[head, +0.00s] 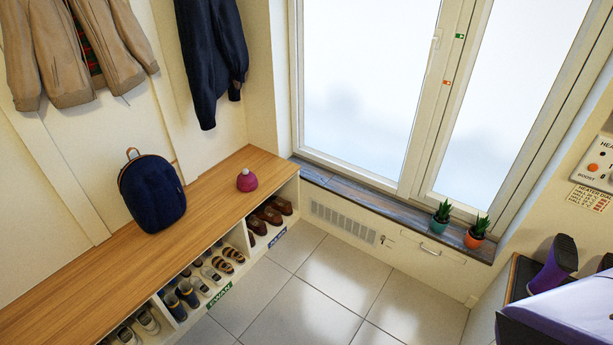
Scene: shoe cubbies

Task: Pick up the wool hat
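The wool hat (246,182) is a small pink-red knitted hat with a paler pompom on top. It stands upright on the wooden top of the bench (205,199), near the bench's far right end. Nothing touches it. No gripper fingers show in the head view, so neither gripper can be seen near the hat.
A dark blue backpack (152,195) stands on the bench left of the hat. Shoes sit in cubbies below. A dark jacket (213,55) hangs above. Two potted plants (440,217) stand on the window sill. The tiled floor (330,275) before the bench is clear.

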